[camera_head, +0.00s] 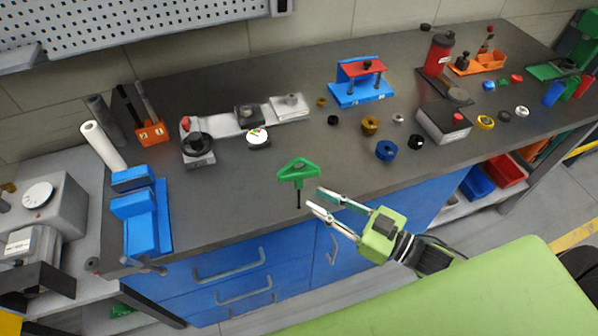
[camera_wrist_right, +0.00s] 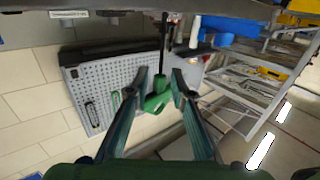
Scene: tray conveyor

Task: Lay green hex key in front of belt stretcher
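The green hex key (camera_head: 298,172) is near the front edge of the bench, its T-shaped handle up and its dark shaft pointing down in the head view. I cannot tell whether the shaft tip touches the bench. My right gripper (camera_head: 314,197) is open just right of the shaft. In the right wrist view, the green handle (camera_wrist_right: 157,100) shows between the two open fingertips (camera_wrist_right: 153,88), with a gap on the right. The belt stretcher is probably the long grey rail unit with a handwheel (camera_head: 228,124) behind the key; I cannot be sure. My left gripper is not in view.
A blue stand with a red top (camera_head: 360,92) and several rings, such as a blue one (camera_head: 386,151), are on the bench. A blue stepped block (camera_head: 142,215) is at the left end. The bench top (camera_head: 235,190) left of the key is clear.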

